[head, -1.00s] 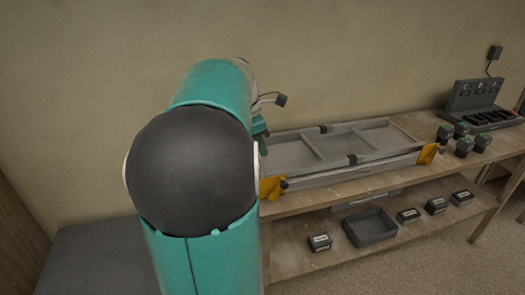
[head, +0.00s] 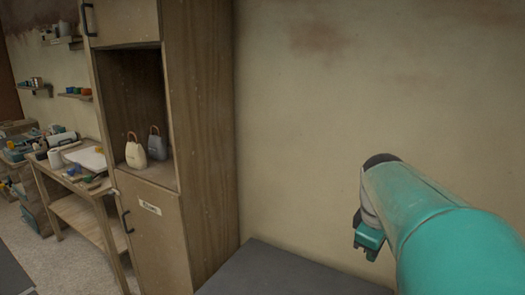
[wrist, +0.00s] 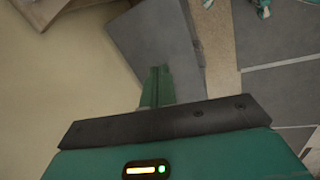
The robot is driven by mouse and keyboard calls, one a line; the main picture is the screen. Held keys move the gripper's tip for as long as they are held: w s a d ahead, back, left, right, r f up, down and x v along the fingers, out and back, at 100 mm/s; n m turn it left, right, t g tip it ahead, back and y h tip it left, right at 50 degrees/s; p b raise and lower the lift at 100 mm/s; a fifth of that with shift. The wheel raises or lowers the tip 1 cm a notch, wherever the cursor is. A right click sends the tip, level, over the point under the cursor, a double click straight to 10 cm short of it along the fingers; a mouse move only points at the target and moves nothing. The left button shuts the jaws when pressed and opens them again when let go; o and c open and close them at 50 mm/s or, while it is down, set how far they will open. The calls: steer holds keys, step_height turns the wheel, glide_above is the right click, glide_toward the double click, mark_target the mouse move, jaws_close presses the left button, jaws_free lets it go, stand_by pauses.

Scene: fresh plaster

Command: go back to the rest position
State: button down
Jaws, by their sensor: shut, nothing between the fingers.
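My arm, teal with a dark cap, reaches in from the right edge of the head view. My gripper (wrist: 158,88) shows in the wrist view with its green fingers together and nothing between them. In the head view the wrist end of the arm (head: 370,235) hangs in front of the bare wall, apart from it. The fingertips are hard to make out there. Below the fingers, the wrist view shows a dark grey surface.
A wooden cabinet (head: 205,130) stands left of the arm, with a cream bag (head: 135,152) and a grey bag (head: 157,143) in its open niche. A dark grey flat surface (head: 285,272) lies at the wall's foot. A cluttered workbench (head: 75,165) is further left.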

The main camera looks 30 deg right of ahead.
steer(key=a+f+m+t+y, duration=0.1)
steer(key=a+f+m+t, duration=0.1)
steer(key=a, duration=1.3)
steer(key=a+f+m+t+y, duration=0.1)
steer(key=a+f+t, duration=0.1)
steer(key=a, duration=1.3)
steer(key=shift+w+m+y, duration=0.25)
steer(key=shift+m+y, duration=0.15)
steer(key=shift+d+f, duration=0.1)
